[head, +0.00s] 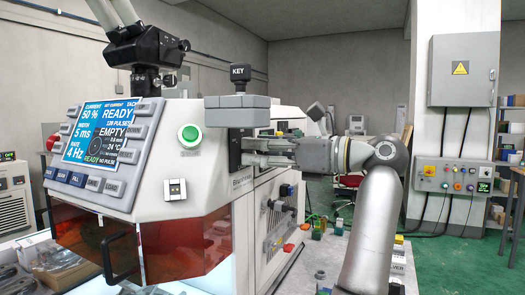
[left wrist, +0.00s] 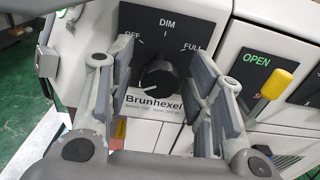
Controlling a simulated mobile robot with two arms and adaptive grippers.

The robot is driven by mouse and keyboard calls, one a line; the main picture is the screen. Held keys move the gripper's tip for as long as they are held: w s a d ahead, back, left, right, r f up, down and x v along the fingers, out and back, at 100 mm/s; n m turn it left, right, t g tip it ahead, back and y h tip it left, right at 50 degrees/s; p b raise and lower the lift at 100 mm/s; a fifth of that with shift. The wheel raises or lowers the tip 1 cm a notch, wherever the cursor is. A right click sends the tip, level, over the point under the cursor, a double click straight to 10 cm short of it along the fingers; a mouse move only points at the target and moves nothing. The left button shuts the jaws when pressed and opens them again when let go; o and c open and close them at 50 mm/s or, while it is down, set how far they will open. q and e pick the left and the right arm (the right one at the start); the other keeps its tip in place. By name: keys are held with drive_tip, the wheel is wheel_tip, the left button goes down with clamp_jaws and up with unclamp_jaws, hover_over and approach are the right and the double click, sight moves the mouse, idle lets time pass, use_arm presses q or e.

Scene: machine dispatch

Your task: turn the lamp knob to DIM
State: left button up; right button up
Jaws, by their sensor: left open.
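The lamp knob (left wrist: 158,79) is a round black knob on a dark plate marked OFF, DIM and FULL. DIM is at the top of the plate, OFF at the upper left and FULL at the upper right. I cannot tell surely which mark the knob points to. My left gripper (head: 244,151) is open at the side panel of the machine. In the left wrist view its fingers (left wrist: 160,88) stand on either side of the knob, with gaps visible. In the head view the fingers and the panel's angle hide the knob. My right gripper is not in view.
A yellow handle (left wrist: 276,84) beside an OPEN label lies right of the knob plate. The white machine has a green button (head: 189,134), a grey KEY block (head: 238,102) and a status screen (head: 100,128). Green floor is open at the right.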

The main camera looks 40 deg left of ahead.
use_arm(q)
drive_tip(key=c, duration=1.1)
drive_tip(key=shift+o, duration=0.2)
drive_tip(key=shift+n, duration=0.3)
drive_tip(key=n, duration=0.2)
drive_tip(key=shift+n, duration=1.2)
drive_tip(key=n, duration=0.3)
drive_tip(key=shift+b, duration=0.3)
drive_tip(key=shift+n, duration=1.8)
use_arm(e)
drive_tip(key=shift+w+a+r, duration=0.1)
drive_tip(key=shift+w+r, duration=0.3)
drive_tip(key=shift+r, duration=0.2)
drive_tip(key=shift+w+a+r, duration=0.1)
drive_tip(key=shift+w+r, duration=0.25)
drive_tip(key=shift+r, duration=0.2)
use_arm(q)
drive_tip(key=shift+w+n, duration=0.1)
drive_tip(key=shift+n, duration=0.2)
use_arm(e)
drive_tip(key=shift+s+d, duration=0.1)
